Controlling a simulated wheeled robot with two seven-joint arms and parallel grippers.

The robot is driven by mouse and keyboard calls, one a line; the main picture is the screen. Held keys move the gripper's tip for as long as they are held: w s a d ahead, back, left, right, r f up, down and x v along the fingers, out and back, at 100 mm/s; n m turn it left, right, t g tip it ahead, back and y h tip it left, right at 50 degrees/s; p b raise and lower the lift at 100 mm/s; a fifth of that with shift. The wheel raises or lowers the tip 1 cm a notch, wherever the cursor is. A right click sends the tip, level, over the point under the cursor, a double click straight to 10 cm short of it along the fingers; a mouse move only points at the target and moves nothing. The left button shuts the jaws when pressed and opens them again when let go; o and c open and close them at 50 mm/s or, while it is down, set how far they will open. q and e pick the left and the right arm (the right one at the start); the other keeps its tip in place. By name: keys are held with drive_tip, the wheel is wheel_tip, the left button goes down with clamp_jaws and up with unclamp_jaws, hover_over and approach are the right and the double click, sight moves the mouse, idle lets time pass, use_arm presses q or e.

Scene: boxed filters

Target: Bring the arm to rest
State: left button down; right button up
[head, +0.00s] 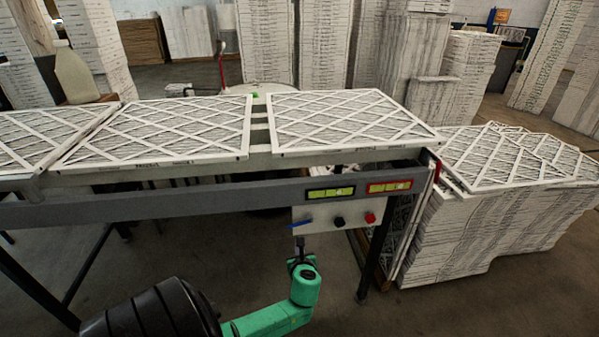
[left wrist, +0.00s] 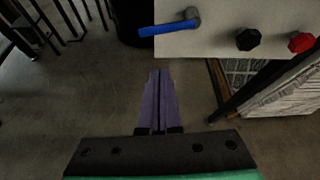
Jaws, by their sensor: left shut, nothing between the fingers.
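My left gripper (head: 300,243) is at the end of the green arm, just below the white control panel (head: 322,221) on the front of the conveyor. In the left wrist view its two purple fingers (left wrist: 159,75) are together with nothing between them. They point at the floor area below the panel and appear apart from it. The panel carries a blue lever (head: 301,224), a black knob (head: 339,222) and a red knob (head: 370,218). The blue lever lies roughly level, and it also shows in the left wrist view (left wrist: 168,28). My right gripper is not seen.
The conveyor (head: 240,185) spans the view, with flat filters (head: 345,118) on top. A dark leg (head: 376,255) stands right of my gripper, and stacked filters (head: 480,235) stand beyond it. The floor (head: 440,312) at the lower right is clear.

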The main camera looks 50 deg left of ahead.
use_arm(q)
drive_tip(key=shift+d, duration=0.15)
idle(0.4)
drive_tip(key=s+d+f+n+g+h, duration=0.25)
drive_tip(key=s+d+f+n, duration=0.2)
drive_tip(key=s+f, duration=0.5)
drive_tip(key=s+d+f+n+g+h, duration=0.3)
drive_tip(key=s+f+n, duration=0.35)
drive_tip(key=f, duration=0.65)
drive_tip(key=s+d+f+n+h, duration=0.1)
drive_tip(key=s+d+f+n, duration=0.2)
drive_tip(key=s, duration=0.3)
drive_tip(key=s+d+f+n+g+h, duration=0.1)
drive_tip(key=s+d+f+n+h, duration=0.1)
drive_tip(key=s+d+f+n, duration=0.1)
drive_tip(key=s+d+f+n+h, duration=0.1)
drive_tip(key=s+d+f+n, duration=0.1)
drive_tip(key=s, duration=0.6)
drive_tip(key=d+n, duration=0.1)
drive_tip(key=n, duration=0.1)
drive_tip(key=shift+s+d+f+n, duration=0.25)
drive_tip(key=shift+s+f+n, duration=0.05)
drive_tip(key=shift+f, duration=0.1)
drive_tip(key=shift+h, duration=0.25)
